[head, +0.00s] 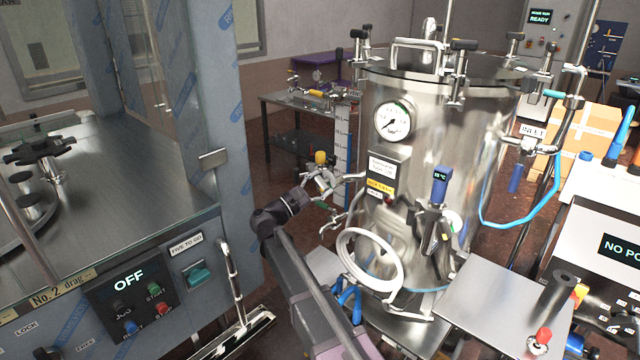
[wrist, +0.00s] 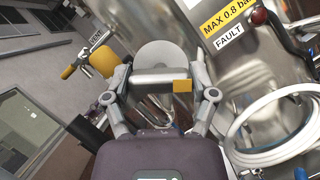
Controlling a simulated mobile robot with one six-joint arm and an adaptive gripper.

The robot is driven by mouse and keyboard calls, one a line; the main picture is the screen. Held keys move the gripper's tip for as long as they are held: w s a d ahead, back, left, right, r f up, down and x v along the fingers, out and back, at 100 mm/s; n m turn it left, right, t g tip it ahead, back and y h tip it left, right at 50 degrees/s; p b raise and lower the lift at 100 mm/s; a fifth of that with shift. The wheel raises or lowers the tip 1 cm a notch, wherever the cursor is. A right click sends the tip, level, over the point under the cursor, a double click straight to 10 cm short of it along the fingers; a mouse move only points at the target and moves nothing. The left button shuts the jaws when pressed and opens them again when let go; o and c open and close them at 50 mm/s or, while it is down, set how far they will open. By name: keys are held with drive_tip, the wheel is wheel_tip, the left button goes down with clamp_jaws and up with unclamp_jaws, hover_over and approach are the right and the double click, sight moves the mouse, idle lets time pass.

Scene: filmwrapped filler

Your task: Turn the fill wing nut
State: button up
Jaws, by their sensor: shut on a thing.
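My gripper (head: 322,182) is at the fill fittings on the left side of the steel pressure vessel (head: 440,150). In the wrist view its two fingers (wrist: 160,75) stand on either side of a grey fitting, with a pale round disc (wrist: 160,55) showing beyond and between the tips. A yellow knob (head: 320,157) stands just above the gripper in the head view; a yellow-ended handle (wrist: 68,72) is left of the fingers.
A white hose coil (head: 370,260) hangs to the right of my gripper and shows large in the wrist view (wrist: 270,125). A steel machine (head: 110,200) with a control panel stands at the left. A dark bench (head: 300,105) is behind. A metal shelf (head: 500,300) juts out at right.

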drive_tip(key=m+g+p, duration=0.1)
drive_tip(key=m+g, duration=0.1)
drive_tip(key=m, duration=0.2)
drive_tip(key=shift+r+m+p, duration=0.15)
drive_tip(key=shift+m+p, duration=0.15)
drive_tip(key=shift+p, duration=0.05)
drive_tip(key=shift+m, duration=0.6)
drive_tip(key=o, duration=1)
drive_tip(key=shift+o, duration=0.2)
drive_tip(key=shift+f+n, duration=0.2)
drive_tip(key=shift+n, duration=0.3)
